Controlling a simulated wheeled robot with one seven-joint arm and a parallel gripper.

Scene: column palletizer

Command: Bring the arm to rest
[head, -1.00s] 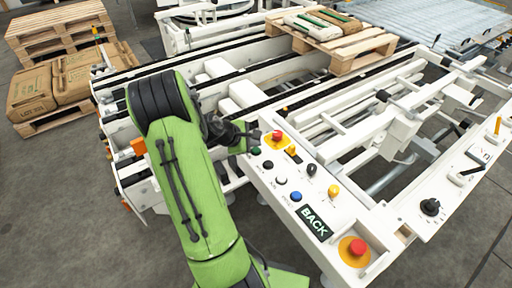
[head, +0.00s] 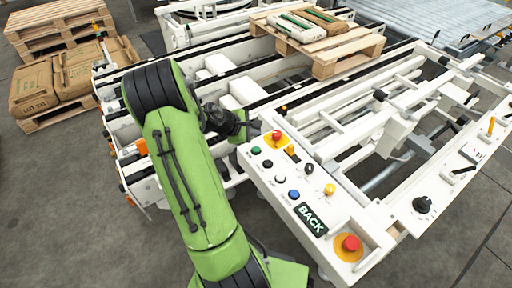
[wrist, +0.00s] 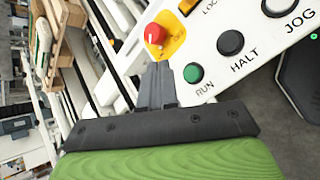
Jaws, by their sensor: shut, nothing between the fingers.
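My green arm reaches up from the bottom of the head view, bent at a black joint. The green RUN button (wrist: 193,73) lies just right of the fingers. I cannot tell whether the fingers touch the panel.
The panel also carries a black HALT button (wrist: 230,43) and a second red button (head: 351,243). White conveyor frames fill the middle. A pallet with sacks (head: 340,62) sits on the conveyor at the back. Sacks on a pallet (head: 35,88) stand at left. Grey floor is free at lower left.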

